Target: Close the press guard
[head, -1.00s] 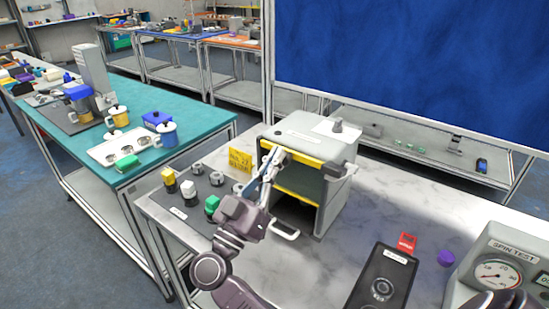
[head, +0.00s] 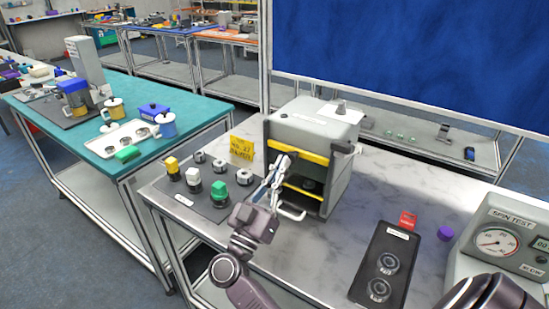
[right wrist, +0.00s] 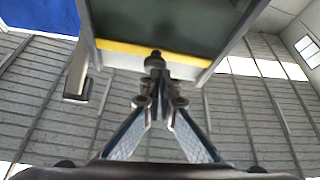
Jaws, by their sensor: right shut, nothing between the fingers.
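The press (head: 318,126) is a grey box with a yellow strip along its upper front. Its guard has a yellow lower bar (head: 305,194), partway down the front, with a dark gap below it. My right gripper (head: 283,160) is shut and empty at the left part of the press front, overlapping the guard in the head view. In the right wrist view the closed fingertips (right wrist: 157,65) are close to a yellow edge (right wrist: 125,47) below a dark panel; I cannot tell whether they touch. My left gripper is not in view.
A dark plate with colored knobs (head: 205,206) lies left of the press. A black fixture with rings (head: 396,240) and the spin tester (head: 500,250) are at right. Bare table lies between press and fixture.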

